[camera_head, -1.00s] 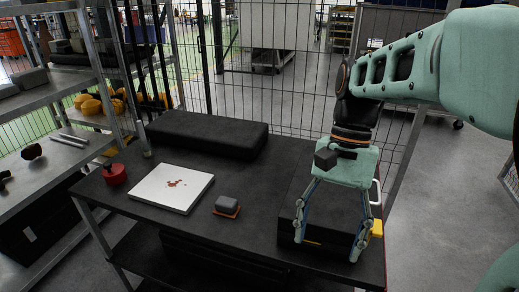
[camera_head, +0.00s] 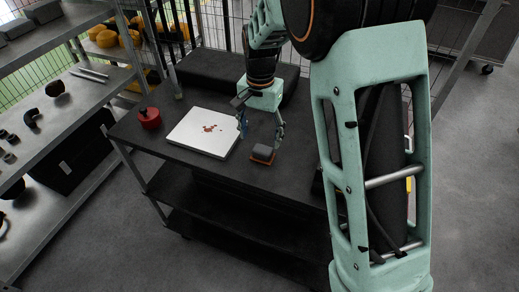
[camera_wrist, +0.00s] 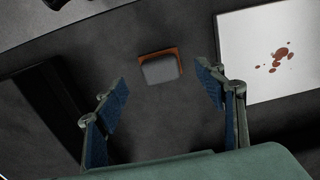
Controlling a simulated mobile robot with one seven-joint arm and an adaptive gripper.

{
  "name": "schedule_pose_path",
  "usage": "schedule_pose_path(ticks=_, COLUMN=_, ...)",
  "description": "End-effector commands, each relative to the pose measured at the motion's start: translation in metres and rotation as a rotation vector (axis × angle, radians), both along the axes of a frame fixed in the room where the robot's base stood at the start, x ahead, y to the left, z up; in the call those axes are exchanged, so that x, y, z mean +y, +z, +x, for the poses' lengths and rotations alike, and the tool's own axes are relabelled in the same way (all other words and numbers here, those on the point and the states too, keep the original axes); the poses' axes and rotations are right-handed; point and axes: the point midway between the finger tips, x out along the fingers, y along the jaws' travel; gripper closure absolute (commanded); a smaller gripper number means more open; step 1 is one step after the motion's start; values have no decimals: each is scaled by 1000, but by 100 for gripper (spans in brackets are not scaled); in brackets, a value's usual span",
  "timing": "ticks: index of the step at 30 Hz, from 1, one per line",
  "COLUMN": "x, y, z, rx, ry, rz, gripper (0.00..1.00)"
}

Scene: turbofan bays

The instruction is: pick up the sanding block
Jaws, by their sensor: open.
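The sanding block (camera_head: 262,154) has a dark grey body on an orange-brown base and lies on the black cart top (camera_head: 190,166), right of the white panel. It also shows in the wrist view (camera_wrist: 161,68), ahead of the fingertips and between their lines. My gripper (camera_head: 260,134) is open and empty, above and just behind the block in the head view. In the wrist view its blue-padded fingers (camera_wrist: 163,88) are spread wide, with the block apart from both.
A white panel (camera_head: 197,134) with reddish-brown spots lies left of the block. A red round-knobbed object (camera_head: 150,119) stands at the cart's left. A long black block (camera_head: 212,77) lies along the back. A metal shelf (camera_head: 88,95) stands at left. My arm hides the cart's right side.

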Motion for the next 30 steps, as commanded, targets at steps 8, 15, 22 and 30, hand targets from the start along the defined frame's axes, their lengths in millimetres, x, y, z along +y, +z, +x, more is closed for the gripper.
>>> schedule_pose_path(ticks=8, x=-1, y=-26, z=1, rx=1, ry=-1, rz=0, gripper=36)
schedule_pose_path(ticks=15, x=-8, y=-51, z=11, rx=4, ry=-3, rz=-1, gripper=36)
schedule_pose_path(ticks=22, x=-7, y=-74, z=12, rx=2, ry=0, rz=0, gripper=36)
schedule_pose_path(ticks=30, x=-7, y=-75, z=12, rx=0, ry=0, rz=0, gripper=41)
